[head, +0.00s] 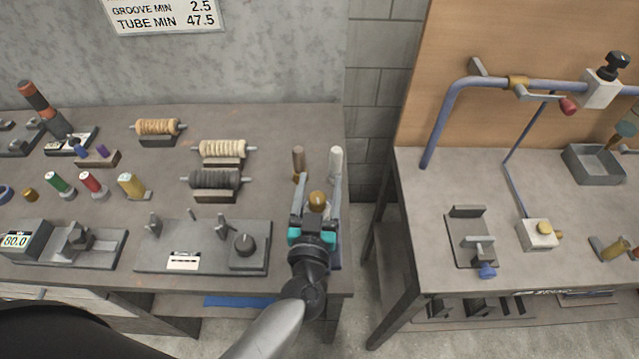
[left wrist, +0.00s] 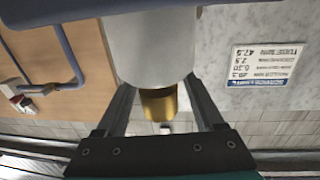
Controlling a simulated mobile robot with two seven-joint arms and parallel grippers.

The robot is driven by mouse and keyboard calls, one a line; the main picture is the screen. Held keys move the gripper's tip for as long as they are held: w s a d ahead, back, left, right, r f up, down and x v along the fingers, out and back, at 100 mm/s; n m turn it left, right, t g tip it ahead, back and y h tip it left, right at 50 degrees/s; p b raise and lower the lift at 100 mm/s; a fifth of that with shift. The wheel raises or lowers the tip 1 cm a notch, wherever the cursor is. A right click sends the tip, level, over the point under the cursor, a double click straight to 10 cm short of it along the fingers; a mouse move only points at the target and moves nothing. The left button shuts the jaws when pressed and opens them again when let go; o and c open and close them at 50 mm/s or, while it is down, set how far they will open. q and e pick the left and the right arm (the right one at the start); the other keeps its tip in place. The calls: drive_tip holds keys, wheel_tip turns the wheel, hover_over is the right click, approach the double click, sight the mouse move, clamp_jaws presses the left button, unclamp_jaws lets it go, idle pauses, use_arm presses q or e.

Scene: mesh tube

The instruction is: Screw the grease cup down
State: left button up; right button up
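A brass cap (head: 317,198), which looks like the grease cup, is near the right end of the left bench. My left gripper (head: 318,182) reaches over that end, its two fingers spread on either side of the cap. In the left wrist view, the brass cap (left wrist: 158,104) sits between the fingers with gaps on both sides, against the end of a wide pale cylinder (left wrist: 150,45). That view is upside down, and the cylinder overlaps the fingertips. I cannot tell how far the cap is threaded on. My right gripper is not in view.
A brown post (head: 298,160) and a white post (head: 335,163) stand just beyond the fingers. Wound spools (head: 222,149) and a fixture plate (head: 205,258) are to the left. A gap separates this bench from the right bench (head: 430,200), which carries bent blue tubing (head: 438,125).

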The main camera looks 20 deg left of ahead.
use_arm(q)
clamp_jaws()
idle(0.3)
drive_tip(key=shift+m+h, duration=0.4)
drive_tip(key=shift+h, duration=0.3)
